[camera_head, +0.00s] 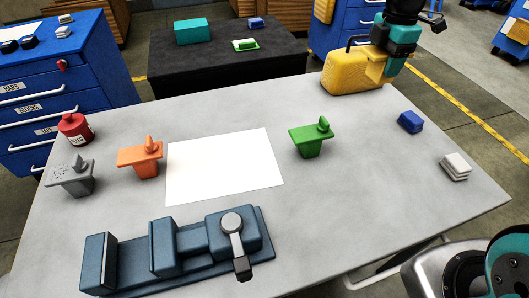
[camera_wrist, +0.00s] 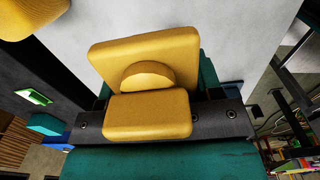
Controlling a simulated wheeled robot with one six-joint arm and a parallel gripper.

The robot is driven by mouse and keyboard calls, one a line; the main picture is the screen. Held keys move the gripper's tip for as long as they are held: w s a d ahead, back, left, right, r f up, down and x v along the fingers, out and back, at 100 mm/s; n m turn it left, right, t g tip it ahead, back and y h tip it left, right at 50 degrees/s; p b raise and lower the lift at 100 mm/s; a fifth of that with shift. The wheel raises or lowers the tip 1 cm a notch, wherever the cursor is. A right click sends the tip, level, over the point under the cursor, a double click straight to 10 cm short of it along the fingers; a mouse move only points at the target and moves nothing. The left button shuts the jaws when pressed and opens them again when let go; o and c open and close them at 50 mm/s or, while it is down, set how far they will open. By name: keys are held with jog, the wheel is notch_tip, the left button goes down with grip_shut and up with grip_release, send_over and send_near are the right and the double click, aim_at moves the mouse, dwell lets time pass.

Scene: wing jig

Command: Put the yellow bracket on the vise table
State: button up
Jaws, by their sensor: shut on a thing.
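The yellow bracket (camera_head: 350,75) is at the back right in the head view, held in my gripper (camera_head: 378,55). In the wrist view the yellow bracket (camera_wrist: 115,60) fills the middle, with a plate, a rounded boss and a block. My gripper is shut on it, and its dark bar and teal body show around it. The vise table (camera_head: 340,205) is the light grey table, with the blue vise (camera_head: 165,255) at its front left. The bracket appears over or near the table's back edge; its height above the surface is hard to tell.
On the table are a white sheet (camera_head: 225,165), a green bracket (camera_head: 311,140), an orange bracket (camera_head: 140,158), a grey bracket (camera_head: 70,178), a red can (camera_head: 74,130), blue blocks (camera_head: 410,122) and whitish blocks (camera_head: 455,167). A black table (camera_head: 215,75) stands behind. Front right of the table is clear.

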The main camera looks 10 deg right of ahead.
jog(key=shift+d+r, duration=0.1)
jog(key=shift+r, duration=0.05)
notch_tip(320, 180, down, 20)
jog(key=shift+p, duration=0.95)
jog(key=shift+f, duration=0.2)
jog(key=o, duration=1.1)
jog(key=shift+r, duration=0.15)
